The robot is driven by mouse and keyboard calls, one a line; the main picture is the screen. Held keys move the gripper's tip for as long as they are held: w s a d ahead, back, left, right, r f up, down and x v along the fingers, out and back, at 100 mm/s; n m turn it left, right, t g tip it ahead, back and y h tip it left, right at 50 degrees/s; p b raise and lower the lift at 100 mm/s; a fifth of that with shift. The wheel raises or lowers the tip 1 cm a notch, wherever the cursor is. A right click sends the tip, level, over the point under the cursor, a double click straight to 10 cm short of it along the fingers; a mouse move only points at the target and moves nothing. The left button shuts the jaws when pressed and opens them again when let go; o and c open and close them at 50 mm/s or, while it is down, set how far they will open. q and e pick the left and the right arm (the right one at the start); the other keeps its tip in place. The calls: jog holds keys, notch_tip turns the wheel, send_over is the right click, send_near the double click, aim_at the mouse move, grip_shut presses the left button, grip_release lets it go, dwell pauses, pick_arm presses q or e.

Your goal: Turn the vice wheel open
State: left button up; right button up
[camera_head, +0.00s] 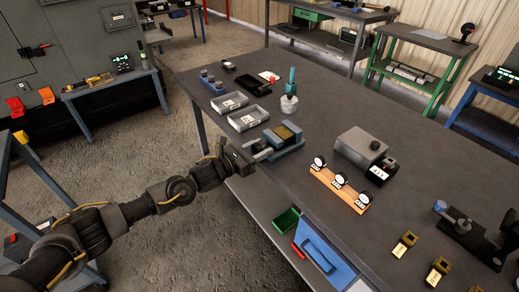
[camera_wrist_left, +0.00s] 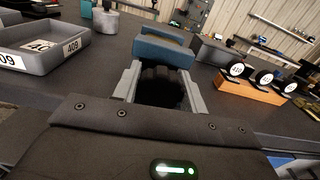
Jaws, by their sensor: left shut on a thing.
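The blue vice (camera_head: 284,143) sits at the left edge of the grey workbench; it also shows at the top centre of the wrist view (camera_wrist_left: 163,48). Its dark ribbed wheel (camera_wrist_left: 161,88) faces my left gripper and shows between the two grey fingers in the wrist view. My left gripper (camera_head: 257,152) reaches the wheel from the bench's left side and is shut on it, one finger on each side. In the head view the wheel is largely hidden by the gripper. My right gripper is not in view.
A wooden rack with round dials (camera_head: 340,189) and a grey box (camera_head: 361,147) stand to the right. A green bin (camera_head: 286,221) and blue tray (camera_head: 325,258) lie below the bench edge.

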pick_arm(q)
jog(key=shift+f+n, duration=0.2)
jog(key=shift+n, duration=0.5)
jog(key=shift+n+b, duration=0.45)
jog(key=shift+n, duration=0.05)
jog(key=shift+r+n, duration=0.2)
jog(key=shift+n, duration=0.3)
jog(key=o, duration=1)
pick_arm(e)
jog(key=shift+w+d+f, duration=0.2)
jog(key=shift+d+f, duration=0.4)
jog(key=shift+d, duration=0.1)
pick_arm(q)
jog(key=shift+a+f, duration=0.1)
